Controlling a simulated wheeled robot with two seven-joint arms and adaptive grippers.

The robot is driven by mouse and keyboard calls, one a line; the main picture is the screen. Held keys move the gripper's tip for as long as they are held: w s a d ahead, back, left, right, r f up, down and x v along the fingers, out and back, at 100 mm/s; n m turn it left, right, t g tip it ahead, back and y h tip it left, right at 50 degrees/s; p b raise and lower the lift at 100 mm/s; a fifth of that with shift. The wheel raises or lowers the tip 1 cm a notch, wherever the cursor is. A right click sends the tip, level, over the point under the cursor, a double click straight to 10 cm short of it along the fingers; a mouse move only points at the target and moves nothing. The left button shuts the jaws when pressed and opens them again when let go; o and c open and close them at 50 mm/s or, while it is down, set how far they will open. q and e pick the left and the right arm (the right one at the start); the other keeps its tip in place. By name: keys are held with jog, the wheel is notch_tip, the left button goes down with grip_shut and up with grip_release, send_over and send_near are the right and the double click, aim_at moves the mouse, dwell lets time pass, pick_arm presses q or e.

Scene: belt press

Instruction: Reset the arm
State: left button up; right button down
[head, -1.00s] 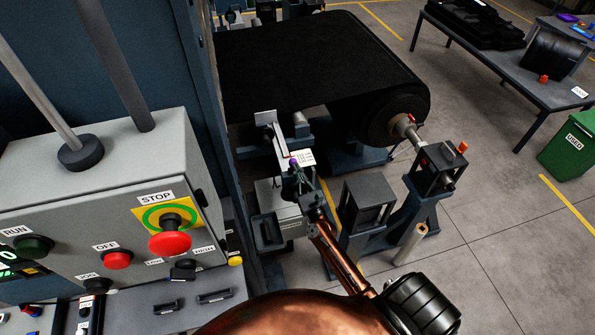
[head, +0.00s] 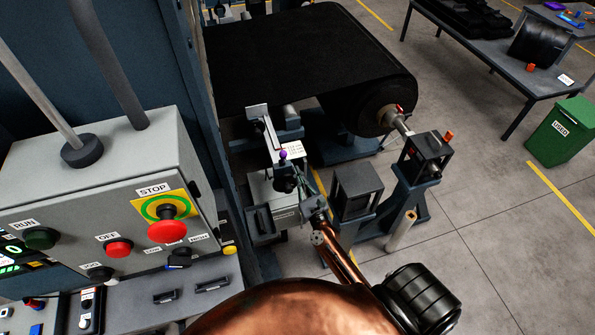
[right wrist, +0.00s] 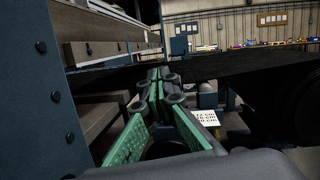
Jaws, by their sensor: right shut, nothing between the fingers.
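My right arm, copper-coloured, reaches up from the bottom middle of the head view. Its gripper (head: 301,183) is small there, just in front of a grey stand with a white printed label (head: 292,149) and a purple-tipped lever (head: 283,155). In the right wrist view the green-padded fingers of the right gripper (right wrist: 160,80) come together at their tips, with nothing between them. The label (right wrist: 205,118) shows just right of the fingers there. My left gripper is not in view.
A control box with a red STOP button (head: 167,231) stands at left. A large black belt roll (head: 370,95) lies beyond the gripper, with a bearing stand (head: 425,165) at its right end. A table (head: 480,60) and green bin (head: 562,130) stand farther right.

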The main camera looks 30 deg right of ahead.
dwell(0.3)
jog(key=s+a+f+n+g+y+b, duration=0.1)
jog(key=s+f+n+g+b, duration=0.35)
jog(key=f, duration=1.15)
jog(key=s+a+f+n+g+y+b, duration=0.15)
jog(key=s+f+n, duration=0.5)
jog(key=f, duration=0.85)
jog(key=s+a+f+n+g+y+b, duration=0.1)
jog(key=s+f+n+g+b, duration=0.2)
jog(key=f+n, duration=0.9)
jog(key=s+a+f+n+g+b, duration=0.1)
jog(key=s+f+n+g+b, duration=0.15)
jog(key=s+f, duration=0.7)
jog(key=s+f+n+g+b, duration=0.25)
jog(key=s+f, duration=0.35)
jog(key=f, duration=0.7)
jog(key=s+f+n+g+b, duration=0.2)
jog(key=s+f+n, duration=0.3)
jog(key=s, duration=0.6)
jog(key=s+f+n+g+b, duration=0.3)
jog(key=s+f+n, duration=0.2)
jog(key=s, duration=0.7)
notch_tip(320, 180, down, 3)
jog(key=shift+s+a+r, duration=0.15)
jog(key=shift+s+r, duration=0.05)
